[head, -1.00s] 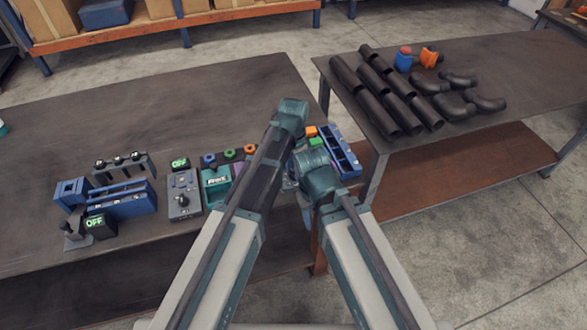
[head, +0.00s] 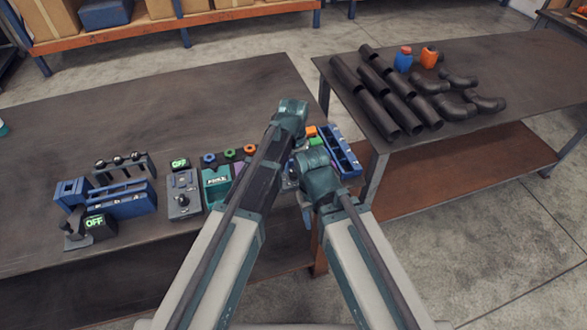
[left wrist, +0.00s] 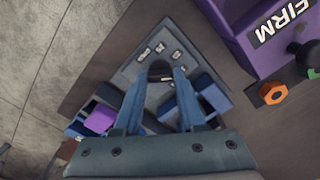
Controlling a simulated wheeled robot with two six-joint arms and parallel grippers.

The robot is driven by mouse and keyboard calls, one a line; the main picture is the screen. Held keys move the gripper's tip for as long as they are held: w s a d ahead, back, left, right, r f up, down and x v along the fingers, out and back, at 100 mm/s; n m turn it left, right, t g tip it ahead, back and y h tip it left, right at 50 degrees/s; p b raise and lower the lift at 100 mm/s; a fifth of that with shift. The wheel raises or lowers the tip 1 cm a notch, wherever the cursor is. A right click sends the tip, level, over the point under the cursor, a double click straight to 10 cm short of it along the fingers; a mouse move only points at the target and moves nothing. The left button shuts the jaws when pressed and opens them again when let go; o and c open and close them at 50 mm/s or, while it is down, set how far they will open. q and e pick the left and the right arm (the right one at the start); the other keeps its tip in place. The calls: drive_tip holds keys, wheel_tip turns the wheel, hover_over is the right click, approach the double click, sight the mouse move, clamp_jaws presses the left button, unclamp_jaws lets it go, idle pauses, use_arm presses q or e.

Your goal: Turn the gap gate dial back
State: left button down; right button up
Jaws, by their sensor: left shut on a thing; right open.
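The gap gate dial (left wrist: 160,67) is a dark round knob on a grey panel (left wrist: 134,68) with small white labels, in the left wrist view. My left gripper (left wrist: 160,77) has its two blue fingers shut on the dial, one on each side. The fingers cover part of the knob, and the label print is too small to read. In the head view my left arm hides the left gripper and most of the panel. My right gripper (head: 306,214) is low by the table's front edge, mostly hidden by its own wrist; it is open and holds nothing visible.
A purple block marked FIRM (left wrist: 262,38) and an orange nut (left wrist: 273,92) lie close to the panel. A blue tray (head: 341,152) stands right of it. Switch boxes (head: 183,193) and a blue rack (head: 122,199) stand left. Black pipes (head: 385,92) lie on the other table.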

sight(293, 172)
use_arm(q)
drive_tip(key=shift+c, duration=2.4)
unclamp_jaws()
wheel_tip(293, 172, up, 14)
drive_tip(key=p, duration=1.3)
drive_tip(key=shift+p, duration=0.4)
drive_tip(key=shift+f, duration=0.1)
